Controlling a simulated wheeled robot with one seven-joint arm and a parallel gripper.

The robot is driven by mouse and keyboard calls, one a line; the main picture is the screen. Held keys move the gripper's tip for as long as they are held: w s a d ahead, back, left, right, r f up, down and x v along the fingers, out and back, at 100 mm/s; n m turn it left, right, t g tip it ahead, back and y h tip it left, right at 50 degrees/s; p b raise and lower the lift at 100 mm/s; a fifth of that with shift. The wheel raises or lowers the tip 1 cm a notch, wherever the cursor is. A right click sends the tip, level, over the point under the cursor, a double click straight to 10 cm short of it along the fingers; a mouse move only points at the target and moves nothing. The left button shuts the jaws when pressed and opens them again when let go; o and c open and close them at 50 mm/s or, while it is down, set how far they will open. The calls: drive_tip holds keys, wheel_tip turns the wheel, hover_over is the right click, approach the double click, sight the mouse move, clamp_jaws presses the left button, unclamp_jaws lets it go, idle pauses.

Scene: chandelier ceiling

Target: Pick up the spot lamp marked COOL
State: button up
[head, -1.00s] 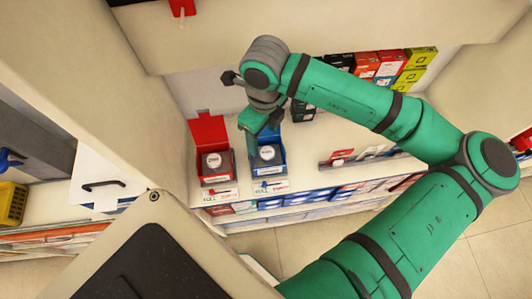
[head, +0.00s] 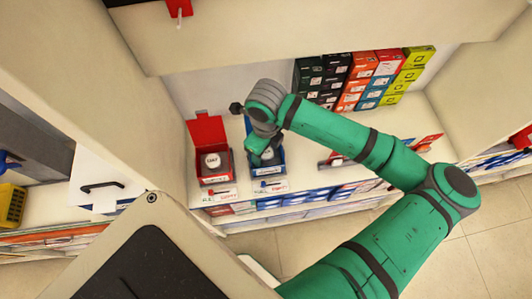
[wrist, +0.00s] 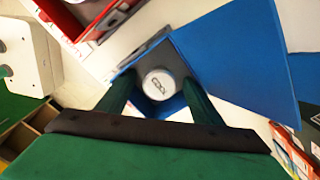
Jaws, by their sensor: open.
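The spot lamp, a round white disc with dark lettering that looks like COOL, sits in a blue open box (wrist: 235,60). The lamp (wrist: 158,84) shows in the wrist view between my two fingers. My gripper (wrist: 157,92) is open, with a green finger on either side of the lamp, reaching into the box; whether they touch it cannot be told. In the head view my gripper (head: 262,152) is over the blue box (head: 268,186) and hides most of the lamp. A second white lamp (head: 213,160) stands in a red box (head: 214,180) to the left.
The boxes stand on a pale shelf (head: 310,150). Black, orange and yellow-green cartons (head: 362,80) are stacked at the back right. Price tags and packets line the front edge. A wall panel is close on the left.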

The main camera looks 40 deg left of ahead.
drive_tip(key=shift+f, duration=0.2)
drive_tip(key=c, duration=1.2)
drive_tip(key=shift+o, duration=0.2)
drive_tip(key=shift+r, duration=0.15)
